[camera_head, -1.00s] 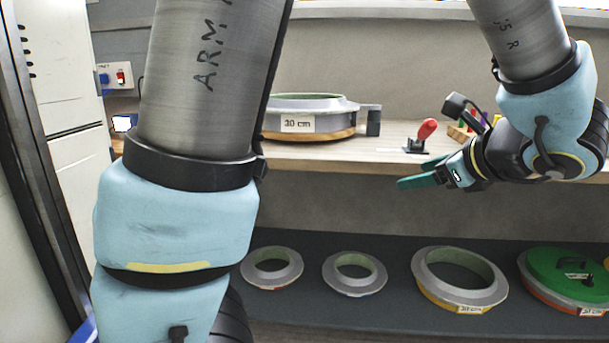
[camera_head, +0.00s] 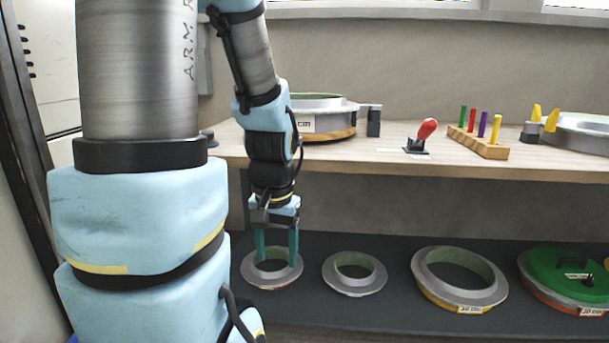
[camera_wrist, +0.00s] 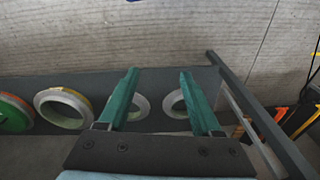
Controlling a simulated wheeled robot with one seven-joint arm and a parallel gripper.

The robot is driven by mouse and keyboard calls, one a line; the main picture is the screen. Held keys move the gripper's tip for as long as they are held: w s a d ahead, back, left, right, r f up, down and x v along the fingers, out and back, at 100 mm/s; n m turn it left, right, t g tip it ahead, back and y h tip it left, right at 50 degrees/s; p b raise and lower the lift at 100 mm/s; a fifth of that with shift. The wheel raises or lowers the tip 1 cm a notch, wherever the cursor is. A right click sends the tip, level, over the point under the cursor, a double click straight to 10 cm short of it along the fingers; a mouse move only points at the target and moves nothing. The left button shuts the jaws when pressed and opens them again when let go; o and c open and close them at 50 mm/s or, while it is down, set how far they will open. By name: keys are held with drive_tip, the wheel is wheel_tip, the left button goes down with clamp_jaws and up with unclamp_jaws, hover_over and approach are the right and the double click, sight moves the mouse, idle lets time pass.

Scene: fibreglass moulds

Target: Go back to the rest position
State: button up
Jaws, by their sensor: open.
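My gripper (camera_head: 276,256) hangs pointing down in the head view, in front of the leftmost small grey ring mould (camera_head: 272,281) on the lower shelf. Its two green fingers are apart with nothing between them. In the wrist view the open fingers (camera_wrist: 159,72) show against the shelf and wall, with two small ring moulds partly hidden behind them. I cannot tell how far the fingertips are from the ring.
The dark lower shelf also bears a second small ring (camera_head: 355,273), a larger ring (camera_head: 459,277) and a green-topped mould (camera_head: 568,274). The wooden bench (camera_head: 380,160) above bears a 30 cm mould (camera_head: 322,122), a red-handled clamp (camera_head: 427,130) and a peg block (camera_head: 478,142).

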wheel_tip(320, 180, up, 26)
drive_tip(key=a+n+p, duration=0.1)
drive_tip(key=p, duration=2.5)
drive_tip(key=shift+w+a+n, duration=0.15)
drive_tip(key=shift+a+n, duration=0.05)
drive_tip(key=shift+n, duration=0.2)
